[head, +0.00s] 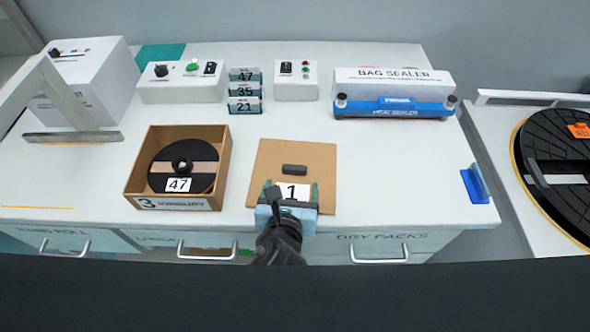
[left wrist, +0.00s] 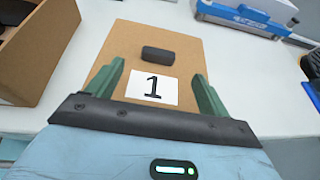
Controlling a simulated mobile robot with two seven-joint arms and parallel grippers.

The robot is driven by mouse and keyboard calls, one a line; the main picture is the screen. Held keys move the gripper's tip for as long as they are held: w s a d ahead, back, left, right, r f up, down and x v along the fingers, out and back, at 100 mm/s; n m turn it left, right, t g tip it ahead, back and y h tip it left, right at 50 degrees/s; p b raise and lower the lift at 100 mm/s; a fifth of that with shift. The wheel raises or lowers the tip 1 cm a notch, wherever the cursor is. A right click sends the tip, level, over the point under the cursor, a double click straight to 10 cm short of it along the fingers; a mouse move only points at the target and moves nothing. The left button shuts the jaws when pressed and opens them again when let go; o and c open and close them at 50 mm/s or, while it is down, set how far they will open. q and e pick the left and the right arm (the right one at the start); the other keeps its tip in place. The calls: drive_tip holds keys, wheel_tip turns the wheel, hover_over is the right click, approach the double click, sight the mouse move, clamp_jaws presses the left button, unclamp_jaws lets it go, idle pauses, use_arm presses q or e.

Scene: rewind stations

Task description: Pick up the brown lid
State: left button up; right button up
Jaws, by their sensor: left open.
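The brown lid (head: 318,162) lies flat on the white counter, with a dark grip bar (head: 294,170) in its middle and a white label reading 1 (head: 291,191). In the left wrist view the brown lid (left wrist: 122,56), the dark grip bar (left wrist: 171,55) and the label (left wrist: 153,87) show ahead of the fingers. My left gripper (head: 291,190) is over the lid's front part, its green fingers spread on either side of the label. It also shows in the left wrist view (left wrist: 158,85), open and empty, short of the grip bar. My right gripper is not in view.
An open brown box (head: 131,183) holding a black reel (head: 183,160) labelled 47 stands left of the lid. Control boxes (head: 181,82), number cards (head: 245,90) and a bag sealer (head: 394,92) line the back. A blue bracket (head: 475,186) is at the right. Counter right of the lid is clear.

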sight(294, 169)
use_arm(q)
drive_tip(key=shift+x, duration=0.95)
drive_tip(key=x, duration=0.2)
drive_tip(key=b+x, duration=0.1)
drive_tip(key=x, duration=0.1)
drive_tip(key=shift+w+f, duration=0.1)
drive_tip(key=shift+f, duration=0.25)
drive_tip(key=shift+w, duration=0.35)
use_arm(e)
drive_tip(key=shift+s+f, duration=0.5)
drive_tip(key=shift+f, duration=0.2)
use_arm(q)
drive_tip(key=c, duration=1.1)
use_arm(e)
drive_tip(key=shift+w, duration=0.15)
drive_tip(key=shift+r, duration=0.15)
